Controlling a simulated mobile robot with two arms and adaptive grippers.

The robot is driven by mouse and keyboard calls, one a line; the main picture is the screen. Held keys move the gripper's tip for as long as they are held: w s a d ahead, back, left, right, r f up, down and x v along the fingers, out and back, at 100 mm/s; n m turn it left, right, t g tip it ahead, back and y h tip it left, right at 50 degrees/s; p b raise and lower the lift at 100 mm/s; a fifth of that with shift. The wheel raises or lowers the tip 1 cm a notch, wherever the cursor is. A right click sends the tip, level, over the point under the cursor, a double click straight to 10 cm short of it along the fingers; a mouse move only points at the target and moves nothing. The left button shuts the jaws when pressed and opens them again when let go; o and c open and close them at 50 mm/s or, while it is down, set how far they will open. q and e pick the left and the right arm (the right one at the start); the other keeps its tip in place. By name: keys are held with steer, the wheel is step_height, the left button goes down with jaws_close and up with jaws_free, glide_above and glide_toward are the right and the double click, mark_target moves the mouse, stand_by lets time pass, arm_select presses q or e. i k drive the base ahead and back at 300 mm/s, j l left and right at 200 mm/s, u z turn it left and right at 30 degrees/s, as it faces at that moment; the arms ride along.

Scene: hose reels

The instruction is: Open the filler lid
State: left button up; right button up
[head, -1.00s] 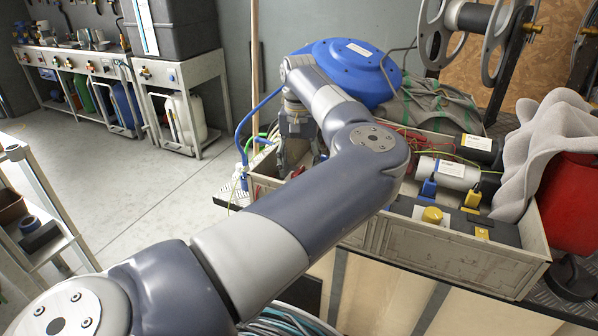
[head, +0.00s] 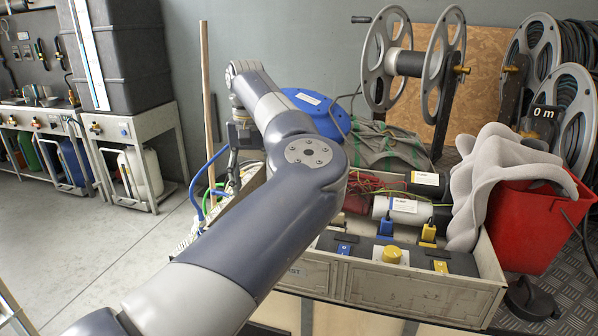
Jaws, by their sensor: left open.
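No lid marked as the filler lid can be made out. A round blue lid-like cover (head: 312,99) with a white label lies behind the crate, partly hidden by my left arm. A round yellow cap (head: 392,254) sits on a dark block at the crate's front. My left gripper (head: 233,178) points down at the crate's far left end, left of the blue cover and apart from it. It is open and looks empty; its fingers are small and partly hidden by my arm. My right gripper is out of view.
The pale crate (head: 400,288) holds cylinders, wires and blue and yellow plugs. A red bucket (head: 530,225) with grey cloth (head: 480,190) stands at right. Hose reels (head: 440,62) stand behind. A wooden pole (head: 206,90) rises near my gripper. Floor at left is clear.

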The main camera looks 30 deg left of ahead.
mark_target(529, 300)
steer(key=k, duration=1)
